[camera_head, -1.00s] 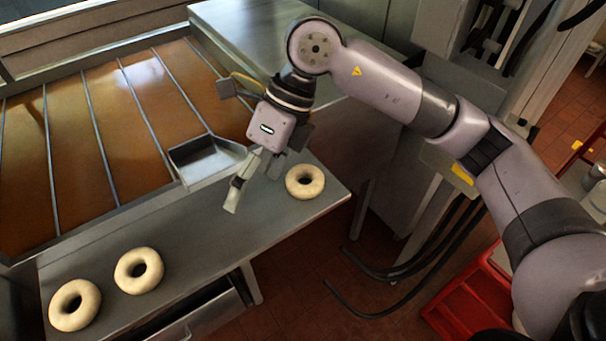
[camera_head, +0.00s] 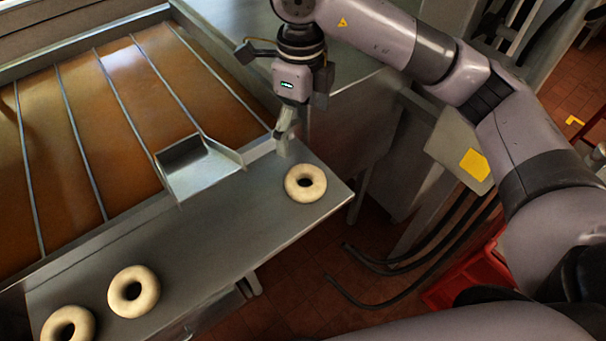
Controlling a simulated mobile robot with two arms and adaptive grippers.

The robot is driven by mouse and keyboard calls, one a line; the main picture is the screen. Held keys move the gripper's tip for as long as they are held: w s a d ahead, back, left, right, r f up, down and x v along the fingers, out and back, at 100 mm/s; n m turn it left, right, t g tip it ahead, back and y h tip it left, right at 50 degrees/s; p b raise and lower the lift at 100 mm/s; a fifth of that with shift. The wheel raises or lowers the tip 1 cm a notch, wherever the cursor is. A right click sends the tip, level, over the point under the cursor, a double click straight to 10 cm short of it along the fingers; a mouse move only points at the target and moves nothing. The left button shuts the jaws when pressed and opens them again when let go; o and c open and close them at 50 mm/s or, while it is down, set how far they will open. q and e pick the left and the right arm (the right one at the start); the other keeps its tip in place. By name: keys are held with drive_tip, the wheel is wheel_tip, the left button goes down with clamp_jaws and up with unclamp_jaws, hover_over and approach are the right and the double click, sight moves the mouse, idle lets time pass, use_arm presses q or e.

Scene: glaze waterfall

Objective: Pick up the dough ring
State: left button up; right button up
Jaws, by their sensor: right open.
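A pale dough ring (camera_head: 290,184) lies flat near the right end of the steel counter. Two more dough rings lie at the lower left, one dough ring (camera_head: 115,292) and another dough ring (camera_head: 52,328) cut by the bottom edge. My right gripper (camera_head: 284,150) points down just behind and slightly left of the right-hand ring. It is open and empty, apart from the ring, with its fingers seen nearly edge-on. My left gripper is not in view.
The steel counter (camera_head: 215,228) is clear between the rings. A metal tray (camera_head: 197,172) juts from the fryer (camera_head: 100,110) with amber liquid and dividing bars, left of the gripper. A red crate (camera_head: 470,268) stands on the floor at the right.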

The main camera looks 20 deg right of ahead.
wheel_tip(320, 180, down, 3)
drive_tip(key=p, duration=0.3)
hover_over(304, 178)
drive_tip(key=s, duration=0.1)
drive_tip(key=shift+a+f, duration=0.15)
drive_tip(key=shift+f, duration=1.6)
drive_tip(key=shift+a+f, duration=0.15)
drive_tip(key=shift+f, duration=1.6)
drive_tip(key=f+p, duration=0.1)
drive_tip(key=f, duration=0.2)
drive_tip(key=f+p, duration=0.1)
drive_tip(key=shift+s+d+f+p, duration=0.1)
drive_tip(key=shift+s+f+p, duration=0.1)
drive_tip(key=shift+s+p, duration=0.1)
drive_tip(key=shift+f, duration=0.25)
drive_tip(key=c, duration=0.9)
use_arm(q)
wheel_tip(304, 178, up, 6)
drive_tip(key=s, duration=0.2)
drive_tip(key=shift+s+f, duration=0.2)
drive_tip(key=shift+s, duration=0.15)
use_arm(e)
drive_tip(key=c, duration=0.4)
drive_tip(key=shift+o, duration=0.2)
drive_tip(key=shift+r, duration=0.1)
